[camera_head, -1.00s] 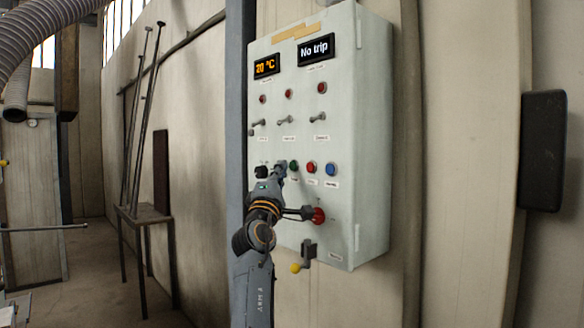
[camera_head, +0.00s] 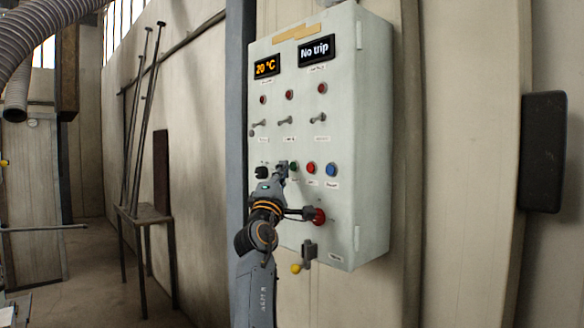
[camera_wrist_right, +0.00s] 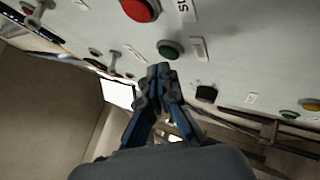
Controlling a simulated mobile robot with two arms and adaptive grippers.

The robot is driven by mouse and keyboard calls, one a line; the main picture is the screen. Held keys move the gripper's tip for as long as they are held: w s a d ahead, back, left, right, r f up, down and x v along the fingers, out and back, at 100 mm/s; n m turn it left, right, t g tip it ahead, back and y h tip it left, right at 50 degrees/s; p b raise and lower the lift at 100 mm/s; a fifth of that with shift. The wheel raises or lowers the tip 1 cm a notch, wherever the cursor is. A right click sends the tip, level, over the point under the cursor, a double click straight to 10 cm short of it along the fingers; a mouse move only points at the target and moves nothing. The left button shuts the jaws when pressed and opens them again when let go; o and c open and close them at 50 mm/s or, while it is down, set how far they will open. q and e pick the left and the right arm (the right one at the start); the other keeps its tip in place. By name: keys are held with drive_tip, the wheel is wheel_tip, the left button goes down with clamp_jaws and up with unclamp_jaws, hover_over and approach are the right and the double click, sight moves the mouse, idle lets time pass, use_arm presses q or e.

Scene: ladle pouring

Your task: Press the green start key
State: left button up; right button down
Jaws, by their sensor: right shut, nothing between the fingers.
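The green start key (camera_head: 294,166) is a round button in the lower row of the pale control cabinet (camera_head: 366,120), partly covered by my gripper in the head view. In the right wrist view the green key (camera_wrist_right: 170,49) shows whole, just beyond the fingertips, with a label beside it. My right gripper (camera_head: 283,167) is at the cabinet front, just left of the key. Its fingers (camera_wrist_right: 158,71) are shut and empty, pointing at the panel near the key. I cannot tell whether the tips touch it. My left gripper is not in view.
A red button (camera_head: 311,168) and a blue button (camera_head: 331,170) are right of the green key. A black knob (camera_head: 262,172) is left of it. A larger red button (camera_head: 319,216) and a yellow-ended lever (camera_head: 297,268) are below. Displays read 20 °C and No trip.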

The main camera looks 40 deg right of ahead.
drive_tip(key=shift+d, duration=0.6)
idle(0.7)
drive_tip(key=shift+a, duration=0.8)
drive_tip(key=shift+s+a+b, duration=0.2)
drive_tip(key=shift+a+b, duration=0.2)
drive_tip(key=shift+a, duration=2.05)
drive_tip(key=shift+f, duration=0.1)
